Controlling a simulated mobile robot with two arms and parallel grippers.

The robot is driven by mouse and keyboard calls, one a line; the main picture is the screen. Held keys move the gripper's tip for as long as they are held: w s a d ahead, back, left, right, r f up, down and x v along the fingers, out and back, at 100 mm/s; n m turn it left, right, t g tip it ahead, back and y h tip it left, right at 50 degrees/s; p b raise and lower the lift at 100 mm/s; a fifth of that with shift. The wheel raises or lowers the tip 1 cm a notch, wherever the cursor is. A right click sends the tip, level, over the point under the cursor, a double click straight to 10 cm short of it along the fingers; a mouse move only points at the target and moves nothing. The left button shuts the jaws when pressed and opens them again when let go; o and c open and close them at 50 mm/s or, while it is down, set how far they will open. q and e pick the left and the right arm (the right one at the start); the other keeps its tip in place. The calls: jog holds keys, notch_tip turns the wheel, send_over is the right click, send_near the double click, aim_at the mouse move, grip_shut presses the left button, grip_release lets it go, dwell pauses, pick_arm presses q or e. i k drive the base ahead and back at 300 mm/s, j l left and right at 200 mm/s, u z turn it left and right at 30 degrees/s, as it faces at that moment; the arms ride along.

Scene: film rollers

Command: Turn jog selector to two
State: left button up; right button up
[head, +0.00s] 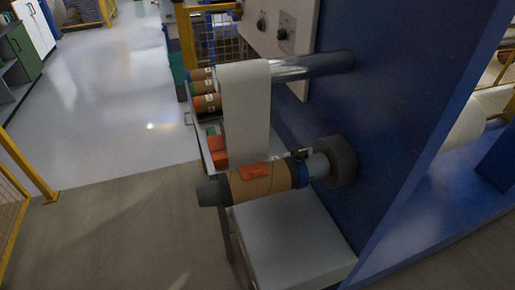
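A pale control panel (299,32) is on the blue machine wall at the top of the head view, cut off by the frame's upper edge. It carries a dark knob (281,34) and a second dark knob (261,23) to its left. I cannot tell which one is the jog selector. Their markings and pointer positions are too small to read. Neither of my grippers is in view.
Below the panel, a silver roller (315,65) and a shaft with a brown core (262,184) stick out from the blue wall (385,110). A white web (246,105) hangs between them. A cart with several rolls (207,103) stands behind. Grey floor (110,215) is clear at left.

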aim_at(281, 34)
jog(key=i+j+u, duration=0.4)
jog(key=j, duration=0.2)
jog(key=i+j+u, duration=0.4)
jog(key=i+j, duration=0.05)
jog(key=j, duration=0.1)
